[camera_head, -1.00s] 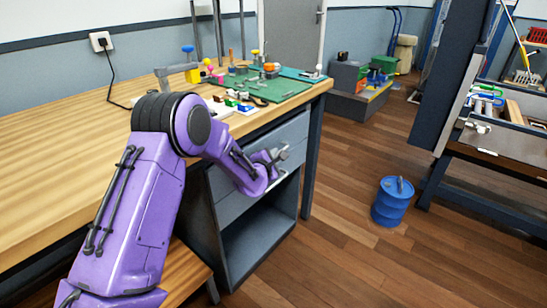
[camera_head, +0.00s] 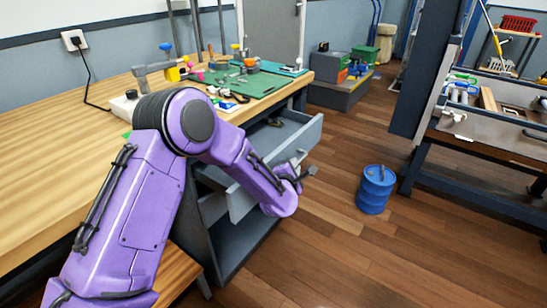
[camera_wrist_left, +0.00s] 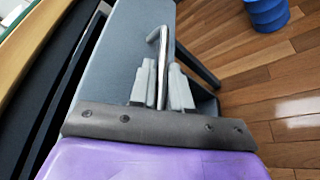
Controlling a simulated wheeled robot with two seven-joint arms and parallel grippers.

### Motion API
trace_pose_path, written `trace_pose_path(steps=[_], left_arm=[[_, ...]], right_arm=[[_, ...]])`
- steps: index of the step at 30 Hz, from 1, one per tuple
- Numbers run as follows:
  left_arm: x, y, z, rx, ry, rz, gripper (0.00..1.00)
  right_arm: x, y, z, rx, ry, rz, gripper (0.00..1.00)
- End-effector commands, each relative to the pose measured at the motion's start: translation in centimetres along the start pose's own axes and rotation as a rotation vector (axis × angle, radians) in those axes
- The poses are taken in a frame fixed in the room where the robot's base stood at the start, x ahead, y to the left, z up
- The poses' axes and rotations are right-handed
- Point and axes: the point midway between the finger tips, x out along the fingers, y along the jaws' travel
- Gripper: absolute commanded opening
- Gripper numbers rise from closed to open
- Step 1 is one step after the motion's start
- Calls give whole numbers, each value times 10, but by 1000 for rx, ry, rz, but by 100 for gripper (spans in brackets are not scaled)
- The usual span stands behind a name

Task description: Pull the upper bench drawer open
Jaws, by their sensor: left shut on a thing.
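The upper bench drawer (camera_head: 311,138) is a grey box under the wooden bench top. It stands out from the bench, and part of its inside shows. My left gripper (camera_head: 301,171) is at the drawer's front. In the left wrist view, its pale fingers (camera_wrist_left: 164,88) are closed on the metal bar handle (camera_wrist_left: 158,42), one on each side. The grey drawer front (camera_wrist_left: 118,62) lies close behind the handle. My purple forearm hides part of the drawer. My right gripper is in neither view.
The bench top (camera_head: 55,125) carries a green mat (camera_head: 255,84) with small parts and tools. A dark open compartment (camera_head: 240,248) lies below the drawer. A blue drum (camera_head: 375,190) stands on the wooden floor to the right. The floor between is clear.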

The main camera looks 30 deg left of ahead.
Motion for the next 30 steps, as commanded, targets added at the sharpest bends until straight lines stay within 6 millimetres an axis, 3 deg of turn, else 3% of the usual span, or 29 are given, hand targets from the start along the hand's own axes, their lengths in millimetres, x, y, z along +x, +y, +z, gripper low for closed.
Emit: trace_pose_path(steps=[9, 15, 21, 30], left_arm=[[-28, -50, 64, 1, -3, -5, 0], [-40, -72, 93, 1, -2, -4, 0], [-48, -85, 111, 1, -1, -2, 0], [-52, -90, 120, 1, 0, -1, 0]], right_arm=[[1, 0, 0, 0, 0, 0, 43], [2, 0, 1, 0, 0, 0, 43], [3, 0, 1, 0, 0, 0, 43], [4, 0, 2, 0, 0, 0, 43]])
